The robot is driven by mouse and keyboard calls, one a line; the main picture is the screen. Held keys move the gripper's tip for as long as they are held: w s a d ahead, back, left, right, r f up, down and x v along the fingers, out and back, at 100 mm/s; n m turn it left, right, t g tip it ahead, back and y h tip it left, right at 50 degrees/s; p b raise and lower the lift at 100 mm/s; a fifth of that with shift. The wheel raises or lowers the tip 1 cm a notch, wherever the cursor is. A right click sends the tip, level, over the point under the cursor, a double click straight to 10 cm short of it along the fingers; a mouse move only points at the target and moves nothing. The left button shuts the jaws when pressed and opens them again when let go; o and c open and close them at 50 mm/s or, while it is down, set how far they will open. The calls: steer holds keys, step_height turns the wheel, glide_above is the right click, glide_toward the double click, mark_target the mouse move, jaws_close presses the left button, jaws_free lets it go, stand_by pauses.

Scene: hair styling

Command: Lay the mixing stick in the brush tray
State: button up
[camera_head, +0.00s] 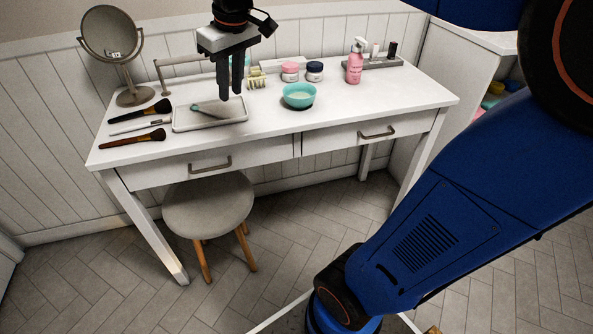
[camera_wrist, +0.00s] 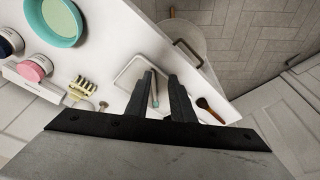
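The mixing stick (camera_head: 207,110), with a teal head, lies in the pale brush tray (camera_head: 181,127) at the left part of the table. In the wrist view the stick (camera_wrist: 154,98) shows between my finger tips, over the tray (camera_wrist: 120,80). My gripper (camera_head: 230,97) points down above the right part of the tray. Its two fingers (camera_wrist: 161,76) stand apart with a gap between them, and nothing is gripped. The stick's lower end is partly hidden by the gripper in the wrist view.
Brushes (camera_head: 134,139) lie left of the tray, near a round mirror (camera_head: 108,36). A teal bowl (camera_head: 299,95), a yellow claw clip (camera_head: 257,80), jars (camera_head: 290,72) and a pink pump bottle (camera_head: 355,64) stand to the right. A stool (camera_head: 208,205) is below. The table's front right is clear.

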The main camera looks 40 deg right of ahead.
steer(key=s+d+f+m+t, duration=0.1)
steer(key=s+d+f, duration=0.1)
steer(key=s+f, duration=0.4)
steer(key=s+d+f+m, duration=0.2)
steer(key=s+f, duration=0.5)
steer(key=s, duration=0.8)
steer(key=shift+s+f+t+h, duration=0.15)
steer(key=shift+f+t+h, duration=0.15)
steer(key=shift+t, duration=0.1)
